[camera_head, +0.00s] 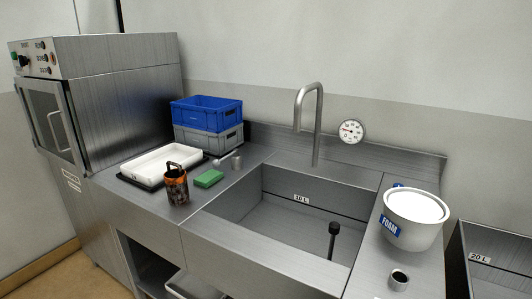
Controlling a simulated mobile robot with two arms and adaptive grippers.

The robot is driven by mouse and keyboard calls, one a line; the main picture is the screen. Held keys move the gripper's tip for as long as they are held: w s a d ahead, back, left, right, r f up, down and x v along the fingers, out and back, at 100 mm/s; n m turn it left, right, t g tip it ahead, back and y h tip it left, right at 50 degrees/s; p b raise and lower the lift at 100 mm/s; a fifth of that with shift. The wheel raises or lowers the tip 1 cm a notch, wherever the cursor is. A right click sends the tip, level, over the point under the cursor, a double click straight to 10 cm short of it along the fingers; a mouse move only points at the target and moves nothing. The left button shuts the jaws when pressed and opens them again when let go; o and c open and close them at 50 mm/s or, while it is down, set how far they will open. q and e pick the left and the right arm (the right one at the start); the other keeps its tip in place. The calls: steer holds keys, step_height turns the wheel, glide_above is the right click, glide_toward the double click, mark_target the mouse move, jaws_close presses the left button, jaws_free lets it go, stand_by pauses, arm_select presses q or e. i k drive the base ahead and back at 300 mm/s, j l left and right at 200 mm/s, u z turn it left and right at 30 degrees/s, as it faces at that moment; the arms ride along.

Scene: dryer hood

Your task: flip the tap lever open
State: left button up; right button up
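The steel gooseneck tap (318,125) stands at the back edge of the sink (225,228), its spout bending over toward the left. I cannot make out a separate lever on the tap. A small pale metal piece (216,162) sits on the counter left of the sink, but I cannot tell what it is. A black upright rod with a rounded top (333,240) stands inside the sink. Neither of my grippers shows in the head view.
Left of the sink are a green sponge (209,179), a dark orange-patterned holder (176,188), a white tray (165,160) and stacked blue and grey crates (207,110). A white FOAM tub (413,222) and a small metal cup (399,279) stand on the right. A gauge (351,131) is behind.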

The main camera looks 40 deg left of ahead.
mark_target(215, 163)
steer(key=u, duration=1.7)
